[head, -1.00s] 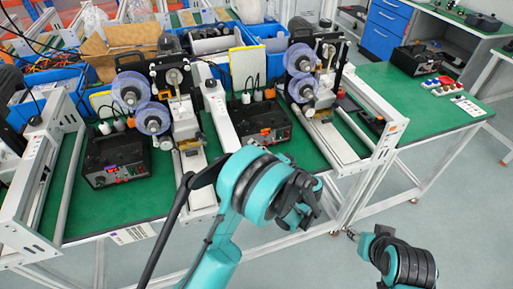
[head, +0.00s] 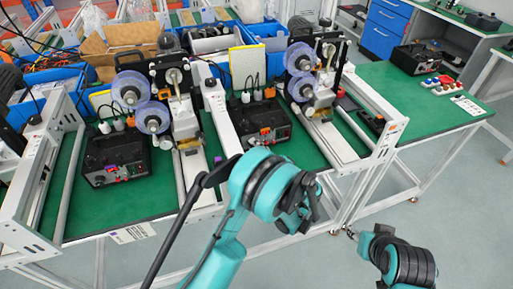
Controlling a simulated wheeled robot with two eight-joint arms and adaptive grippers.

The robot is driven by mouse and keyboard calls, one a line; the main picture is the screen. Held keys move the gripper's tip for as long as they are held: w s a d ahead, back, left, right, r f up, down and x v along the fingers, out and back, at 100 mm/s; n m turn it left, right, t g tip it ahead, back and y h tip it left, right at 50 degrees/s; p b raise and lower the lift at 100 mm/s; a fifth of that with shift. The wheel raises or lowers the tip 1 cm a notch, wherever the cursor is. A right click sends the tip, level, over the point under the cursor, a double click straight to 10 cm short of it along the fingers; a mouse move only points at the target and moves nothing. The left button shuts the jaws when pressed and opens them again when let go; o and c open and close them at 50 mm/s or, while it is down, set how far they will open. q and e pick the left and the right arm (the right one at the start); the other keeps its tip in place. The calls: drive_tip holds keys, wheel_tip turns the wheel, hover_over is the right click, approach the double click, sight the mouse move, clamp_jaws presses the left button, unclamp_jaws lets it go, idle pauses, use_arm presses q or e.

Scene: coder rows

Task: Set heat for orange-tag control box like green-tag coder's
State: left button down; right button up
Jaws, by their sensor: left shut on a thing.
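A black control box (head: 262,121) with an orange patch on its front stands mid-table. Another black control box (head: 116,160) with a small lit display stands to the left; I cannot read its setting. The left coder (head: 160,115) and right coder (head: 308,82) carry clear-blue reels. I cannot make out a green tag. My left gripper (head: 302,207) is a dark shape in front of the table edge, right of and below the middle box in the picture. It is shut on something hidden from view. My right gripper (head: 351,233) is at the lower right, its fingers unclear.
A third black box (head: 414,59) stands at the right end of the green table, beside coloured buttons (head: 437,84). White rails (head: 362,110) frame the coders. Blue bins (head: 58,95) line the back. Bare green table shows front left.

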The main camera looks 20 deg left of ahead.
use_arm(q)
drive_tip(key=c, duration=1.6)
unclamp_jaws()
drive_tip(key=shift+o, duration=0.2)
drive_tip(key=v, duration=1.2)
drive_tip(key=shift+f, duration=0.1)
drive_tip(key=shift+o, duration=1.3)
